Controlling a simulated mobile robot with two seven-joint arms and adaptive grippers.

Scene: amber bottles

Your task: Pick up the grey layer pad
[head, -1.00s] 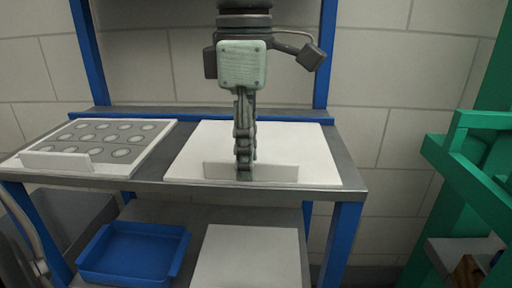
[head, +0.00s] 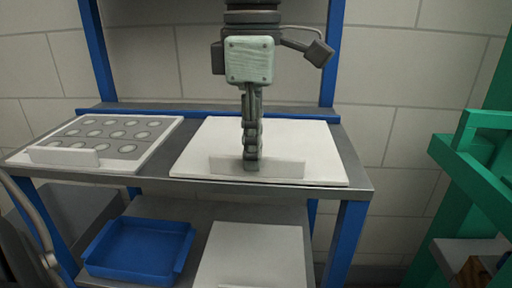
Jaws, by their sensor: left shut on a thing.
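A flat pale, off-white pad (head: 297,141) with an upright tab (head: 282,168) along its front lies on the table in the head view. My left gripper (head: 251,162) comes down from above with its fingers together at the middle of that tab, shut on it. The fingers hide the tab's centre. At the left of the table lies a second board (head: 156,163) with a white rim, a grey face with several round pale spots, and its own front tab (head: 62,157). My right gripper is not in view.
The grey table (head: 354,168) has blue posts and a blue back rail. On the lower shelf are a blue tray (head: 140,250) and a light grey panel (head: 255,248). A green frame (head: 476,150) stands at the right, apart from the table.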

